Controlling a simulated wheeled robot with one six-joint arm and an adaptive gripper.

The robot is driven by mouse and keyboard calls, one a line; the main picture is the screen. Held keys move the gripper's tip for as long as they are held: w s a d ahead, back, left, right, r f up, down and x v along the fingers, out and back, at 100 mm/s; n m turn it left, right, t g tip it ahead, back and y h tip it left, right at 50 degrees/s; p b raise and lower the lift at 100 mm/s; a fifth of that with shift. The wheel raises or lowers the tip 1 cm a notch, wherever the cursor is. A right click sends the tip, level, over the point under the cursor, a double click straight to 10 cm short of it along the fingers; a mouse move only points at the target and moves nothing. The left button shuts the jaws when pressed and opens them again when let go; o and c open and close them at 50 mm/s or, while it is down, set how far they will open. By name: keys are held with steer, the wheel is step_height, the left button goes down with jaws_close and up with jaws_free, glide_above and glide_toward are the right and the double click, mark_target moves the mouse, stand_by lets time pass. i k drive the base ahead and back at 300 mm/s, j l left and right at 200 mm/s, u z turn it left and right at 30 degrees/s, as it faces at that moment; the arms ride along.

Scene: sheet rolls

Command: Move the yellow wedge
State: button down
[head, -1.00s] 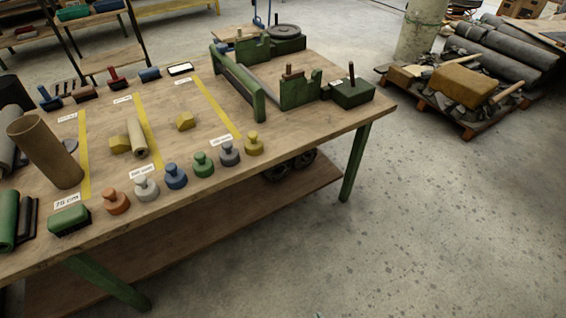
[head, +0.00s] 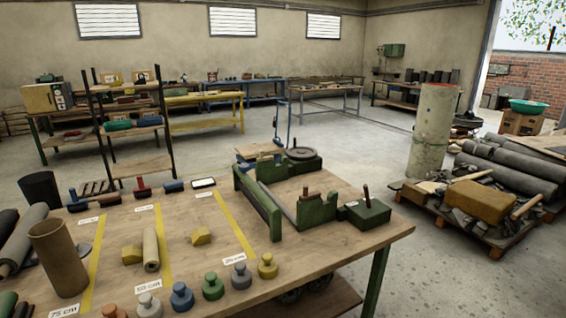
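Two small yellow wedges lie on the wooden workbench (head: 330,258) in the head view. One yellow wedge (head: 131,255) touches or nearly touches the left side of a small tan roll (head: 151,249); I cannot tell which. The other yellow wedge (head: 201,236) lies alone to the right, between two yellow lines on the bench top. My gripper is not in view.
A wide brown tube (head: 58,258) stands tilted at left. Several coloured knobbed weights, including a yellow one (head: 267,266), line the front edge. A green frame (head: 257,203) stands to the right. A pallet of rolls (head: 480,228) sits on the floor at right.

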mark_target(131, 255)
steer(key=u, duration=0.4)
steer(key=k+u, duration=0.1)
steer(key=u, duration=0.3)
steer(key=k+u, duration=0.1)
steer(key=u, duration=0.65)
